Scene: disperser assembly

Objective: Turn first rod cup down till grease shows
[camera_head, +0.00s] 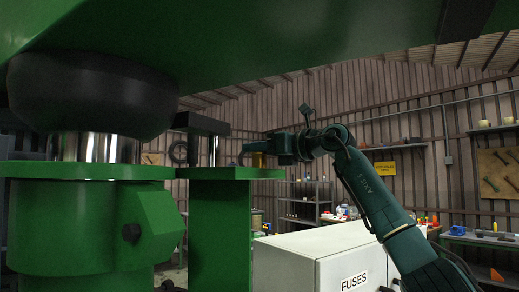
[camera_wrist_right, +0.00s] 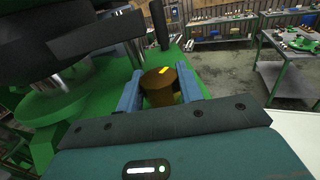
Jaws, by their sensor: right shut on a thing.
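A brass-coloured rod cup (camera_wrist_right: 158,88) stands on the green machine plate, with a bright yellow mark on its top. My right gripper (camera_wrist_right: 160,90) is shut on the cup, one blue finger on each side. In the head view the right gripper (camera_head: 258,152) reaches in from the right at plate height. Whether the yellow mark is grease or paint, I cannot tell. The cup's lower end is hidden in the wrist view. My left gripper is not in view.
A green machine (camera_head: 215,225) fills the left, with a black collar (camera_head: 90,95) on a steel column and a green beam overhead. A black-topped steel rod (camera_head: 213,150) stands left of the cup. A white fuse cabinet (camera_head: 315,255) stands below my right arm.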

